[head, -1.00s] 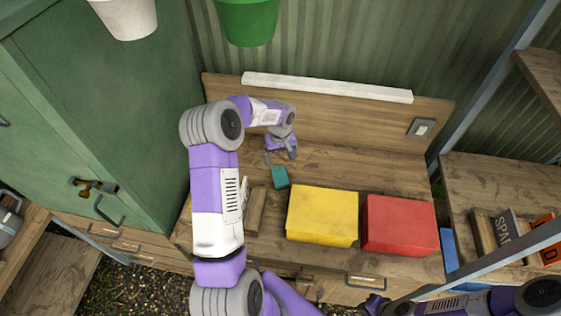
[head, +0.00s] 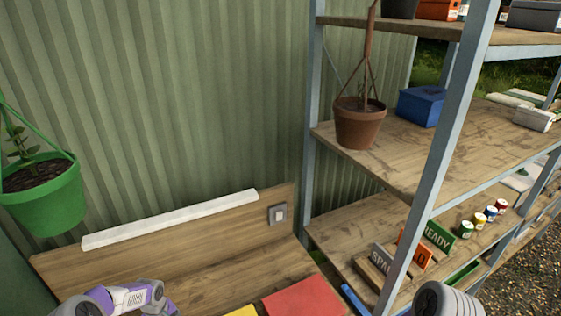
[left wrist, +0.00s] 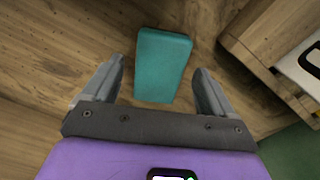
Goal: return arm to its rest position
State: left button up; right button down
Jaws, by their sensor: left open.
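My left gripper (left wrist: 158,66) is open in the left wrist view, its two fingers apart over the wooden bench. A teal block (left wrist: 163,55) lies on the bench beyond and between the fingers, with a gap on each side; nothing is held. In the head view only part of my left arm (head: 125,298) shows at the bottom left edge, and its gripper is cut off below. A grey link of my right arm (head: 440,302) shows at the bottom right; my right gripper is out of view.
A wooden holder (left wrist: 240,45) stands right of the block. A red box (head: 300,298) and a yellow box (head: 243,311) show at the bench front. A shelf rack (head: 445,100) with a plant pot (head: 360,124) stands right; a green pot (head: 45,195) hangs left.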

pick_arm(q)
jog(key=shift+f+b, duration=0.3)
jog(key=shift+f, duration=0.65)
jog(key=shift+r, duration=2.1)
